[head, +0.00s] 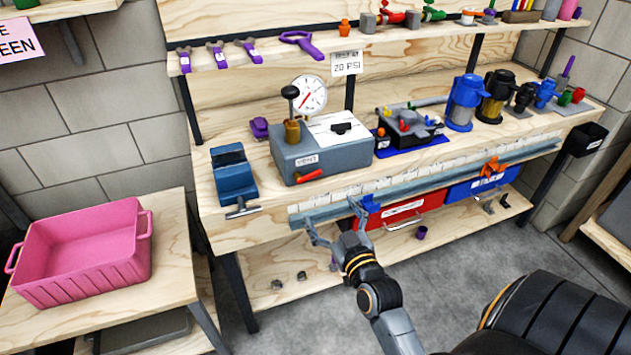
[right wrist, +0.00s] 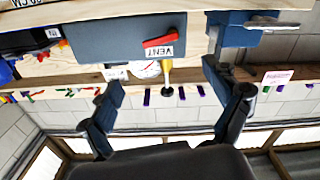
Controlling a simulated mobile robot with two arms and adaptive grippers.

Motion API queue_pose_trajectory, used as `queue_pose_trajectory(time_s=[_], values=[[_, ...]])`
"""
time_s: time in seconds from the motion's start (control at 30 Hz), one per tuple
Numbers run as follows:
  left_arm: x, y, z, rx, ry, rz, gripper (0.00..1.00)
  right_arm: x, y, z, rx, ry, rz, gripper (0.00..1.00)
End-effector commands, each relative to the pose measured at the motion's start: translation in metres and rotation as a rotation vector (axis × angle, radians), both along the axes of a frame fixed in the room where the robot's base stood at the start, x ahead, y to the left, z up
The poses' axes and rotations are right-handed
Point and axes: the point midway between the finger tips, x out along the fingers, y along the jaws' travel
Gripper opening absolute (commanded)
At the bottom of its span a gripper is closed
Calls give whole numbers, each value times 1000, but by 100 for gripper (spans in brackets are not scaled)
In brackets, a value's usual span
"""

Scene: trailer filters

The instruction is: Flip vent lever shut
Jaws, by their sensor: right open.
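The red vent lever (head: 308,175) is on the front face of the grey test box (head: 335,158), low and slightly slanted, below a "VENT" label. In the right wrist view, which is upside down, the lever (right wrist: 161,41) lies beside the label, tilted a little. My right gripper (head: 333,222) is open and empty at the bench's front edge, below and in front of the box, apart from the lever. Its two fingers also show spread in the right wrist view (right wrist: 163,82). My left gripper is not in view.
A blue vise (head: 233,175) stands left of the box. A gauge (head: 309,95) and a black-knobbed brass valve (head: 292,130) sit on top. A blue mat (head: 412,148) with parts lies right. Red (head: 405,212) and blue (head: 482,183) bins hang under the bench edge.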

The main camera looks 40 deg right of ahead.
Motion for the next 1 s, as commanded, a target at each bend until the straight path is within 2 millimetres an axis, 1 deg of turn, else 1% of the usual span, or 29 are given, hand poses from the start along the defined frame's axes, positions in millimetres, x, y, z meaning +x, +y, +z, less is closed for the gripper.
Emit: queue_pose_trajectory(time_s=[0.03, 0.3, 0.4, 0.5, 0.6, 0.7, 0.97, 1.0], values=[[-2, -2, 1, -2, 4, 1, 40, 11, -3, 3, 0, -4, 0, 89], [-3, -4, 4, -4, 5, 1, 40, 68, -16, 2, 1, -3, 1, 89], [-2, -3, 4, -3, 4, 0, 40, 85, -20, 1, 2, -3, 0, 89], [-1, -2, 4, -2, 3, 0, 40, 99, -24, 0, 2, -1, 0, 89], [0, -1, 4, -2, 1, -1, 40, 107, -26, 0, 2, 0, 1, 89], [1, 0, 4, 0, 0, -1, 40, 112, -27, 0, 2, 0, 1, 89], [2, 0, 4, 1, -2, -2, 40, 113, -27, 0, 2, 1, 1, 89], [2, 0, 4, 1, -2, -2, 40, 113, -27, 0, 2, 1, 1, 87]])
